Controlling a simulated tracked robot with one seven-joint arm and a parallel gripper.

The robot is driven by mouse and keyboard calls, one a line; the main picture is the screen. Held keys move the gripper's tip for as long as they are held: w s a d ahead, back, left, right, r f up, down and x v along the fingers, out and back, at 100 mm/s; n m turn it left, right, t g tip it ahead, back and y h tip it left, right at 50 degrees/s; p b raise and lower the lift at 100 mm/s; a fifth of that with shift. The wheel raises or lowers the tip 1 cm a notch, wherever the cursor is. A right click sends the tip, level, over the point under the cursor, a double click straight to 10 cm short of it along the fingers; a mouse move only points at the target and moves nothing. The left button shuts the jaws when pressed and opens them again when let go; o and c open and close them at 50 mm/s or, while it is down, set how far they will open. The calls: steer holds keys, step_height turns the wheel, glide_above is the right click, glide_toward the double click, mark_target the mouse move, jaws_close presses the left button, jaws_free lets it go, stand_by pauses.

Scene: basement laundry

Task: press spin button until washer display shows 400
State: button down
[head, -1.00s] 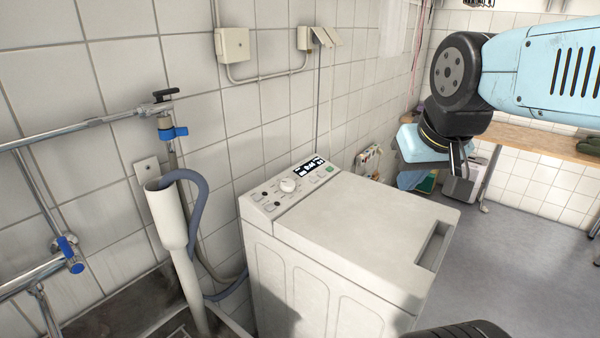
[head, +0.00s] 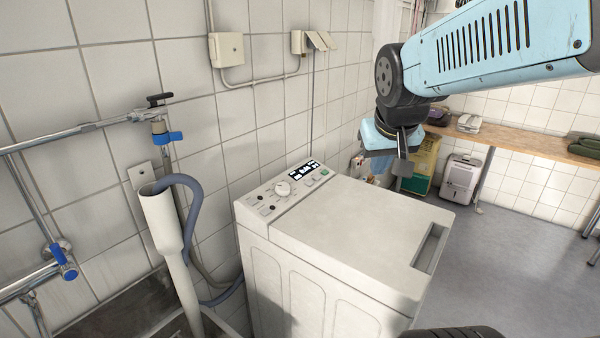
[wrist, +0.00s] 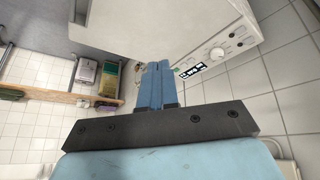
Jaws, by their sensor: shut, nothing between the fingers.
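The white top-loading washer (head: 350,235) stands against the tiled wall, its lid shut. Its control panel (head: 262,206) runs along the back edge, with a white knob (head: 283,188) and a small lit display (head: 306,170); the digits are too small to read. Small buttons sit around the display, and I cannot tell which is spin. My gripper (head: 400,170) hangs above and behind the washer's right side, away from the panel. In the wrist view its blue fingers (wrist: 155,85) are together and empty. The display also shows there (wrist: 192,70), right of the fingertips, with the knob (wrist: 217,54).
A grey drain hose (head: 195,215) and white standpipe (head: 166,222) stand left of the washer. Pipes with blue taps (head: 168,136) run along the left wall. A wooden bench (head: 530,142) is at the back right. Floor to the right is clear.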

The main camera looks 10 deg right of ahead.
steer(key=w+a+f, duration=0.1)
steer(key=w+f, duration=0.2)
steer(key=w, duration=0.4)
steer(key=w+f, duration=0.3)
steer(key=w, duration=0.4)
steer(key=m+t+y, duration=0.5)
steer(key=y, duration=0.1)
glide_above(317, 178)
steer(key=s+d, duration=0.3)
step_height(317, 178, down, 8)
steer(key=shift+d+f, duration=0.15)
steer(key=shift+f, duration=0.05)
steer(key=shift+w+f, duration=0.1)
steer(key=shift+f, duration=0.05)
steer(key=shift+w+a+f, duration=0.3)
steer(key=shift+f, duration=1.05)
steer(key=shift+w+a+f, duration=0.25)
steer(key=shift+a+f, duration=0.05)
steer(key=shift+f, duration=1.1)
steer(key=shift+w+a+f, duration=0.3)
steer(key=shift+f, duration=1.05)
